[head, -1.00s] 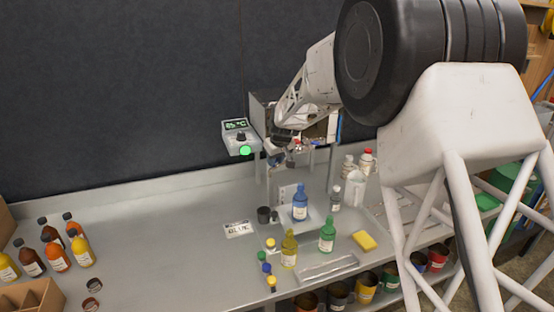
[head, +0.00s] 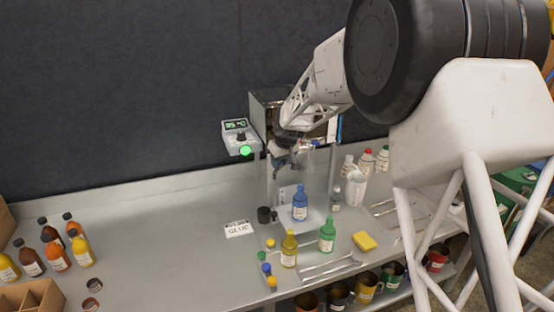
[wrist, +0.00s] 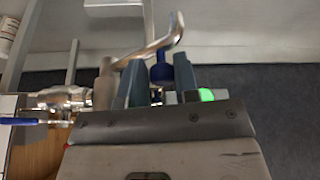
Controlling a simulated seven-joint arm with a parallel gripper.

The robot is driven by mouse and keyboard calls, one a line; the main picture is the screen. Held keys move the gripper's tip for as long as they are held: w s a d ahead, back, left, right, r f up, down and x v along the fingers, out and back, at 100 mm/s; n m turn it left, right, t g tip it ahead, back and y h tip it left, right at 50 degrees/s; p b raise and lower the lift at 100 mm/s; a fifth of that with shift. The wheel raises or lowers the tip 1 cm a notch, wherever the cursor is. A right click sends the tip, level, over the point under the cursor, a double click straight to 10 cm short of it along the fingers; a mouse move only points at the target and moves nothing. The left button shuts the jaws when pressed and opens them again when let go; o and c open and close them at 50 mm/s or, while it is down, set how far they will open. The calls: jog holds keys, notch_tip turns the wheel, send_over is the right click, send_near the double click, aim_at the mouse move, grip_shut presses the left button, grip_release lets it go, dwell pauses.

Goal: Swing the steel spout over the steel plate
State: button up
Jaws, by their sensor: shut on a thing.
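The steel spout (wrist: 150,48) is a bent shiny pipe crossing above my fingers in the wrist view, its curved end at the upper right. A blue knob (wrist: 161,74) hangs below the pipe, between my two grey-blue fingers. My gripper (head: 287,150) is shut on it in front of the steel box. In the head view the spout is mostly hidden by my gripper. A pale flat plate (head: 318,216) lies under and beside the blue bottle (head: 300,204); I cannot tell surely that it is the steel plate.
A control box (head: 240,136) with a green light stands left of my gripper. A green bottle (head: 327,236), a yellow bottle (head: 289,249) and a yellow sponge (head: 363,241) stand in front. White bottles (head: 366,160) are at the right.

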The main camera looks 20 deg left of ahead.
jog(key=shift+w+d+r, duration=0.1)
jog(key=shift+d, duration=0.65)
jog(key=shift+c, duration=0.2)
jog(key=shift+d, duration=0.7)
jog(key=shift+d+f, duration=0.15)
jog(key=shift+f, duration=0.05)
jog(key=shift+o, duration=1.1)
jog(key=shift+w+d, duration=0.1)
jog(key=shift+d, duration=0.25)
jog(key=shift+c, duration=1.1)
jog(key=shift+d, duration=0.2)
jog(key=shift+s+r, duration=0.1)
jog(key=shift+s, duration=0.1)
